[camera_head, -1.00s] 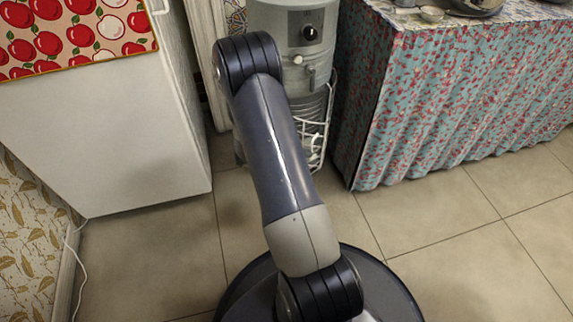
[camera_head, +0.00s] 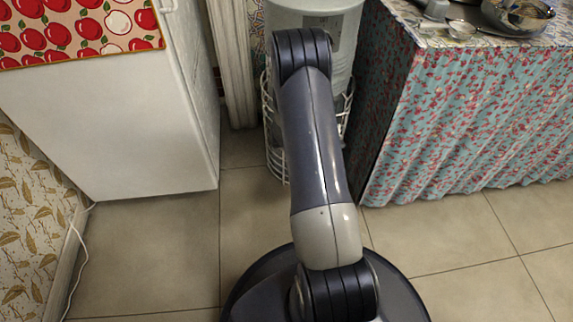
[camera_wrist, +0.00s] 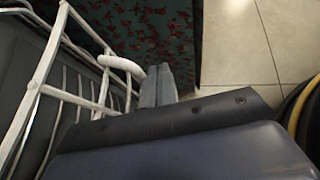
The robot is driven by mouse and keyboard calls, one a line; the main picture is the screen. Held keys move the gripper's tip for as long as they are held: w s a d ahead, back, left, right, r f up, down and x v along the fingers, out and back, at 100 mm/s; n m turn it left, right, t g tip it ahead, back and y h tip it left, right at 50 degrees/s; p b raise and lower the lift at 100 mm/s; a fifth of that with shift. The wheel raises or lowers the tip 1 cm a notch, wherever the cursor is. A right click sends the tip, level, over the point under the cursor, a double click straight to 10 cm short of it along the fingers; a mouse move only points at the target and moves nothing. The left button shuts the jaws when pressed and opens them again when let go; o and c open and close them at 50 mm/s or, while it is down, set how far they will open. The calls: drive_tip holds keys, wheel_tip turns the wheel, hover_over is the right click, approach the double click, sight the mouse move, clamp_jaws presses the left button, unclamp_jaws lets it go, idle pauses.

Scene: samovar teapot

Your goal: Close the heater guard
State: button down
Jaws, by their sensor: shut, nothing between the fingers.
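The heater (camera_head: 347,60) is a pale upright cylinder at the top middle of the head view, partly behind my arm. White wire bars of the heater guard (camera_head: 271,125) show low on both sides of my arm there. In the wrist view the guard (camera_wrist: 45,75) fills the left, with a thick rounded white end (camera_wrist: 121,62) sticking out toward my fingers. My gripper (camera_wrist: 158,85) is shut and empty, close beside this end; I cannot tell whether they touch. The gripper is hidden behind my arm in the head view, as is the middle of the guard.
A white cabinet (camera_head: 120,130) with an apple-print cloth stands at left. A table with a floral cloth (camera_head: 470,120) stands close at right, carrying a metal bowl (camera_head: 520,14). Tiled floor (camera_head: 470,235) is clear in front. A white cord (camera_head: 76,260) runs along the left wall.

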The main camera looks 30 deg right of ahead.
drive_tip(key=shift+w+d, duration=0.6)
drive_tip(key=shift+d, duration=0.2)
drive_tip(key=shift+w+d, duration=0.55)
drive_tip(key=shift+d, duration=0.25)
drive_tip(key=shift+a, duration=0.1)
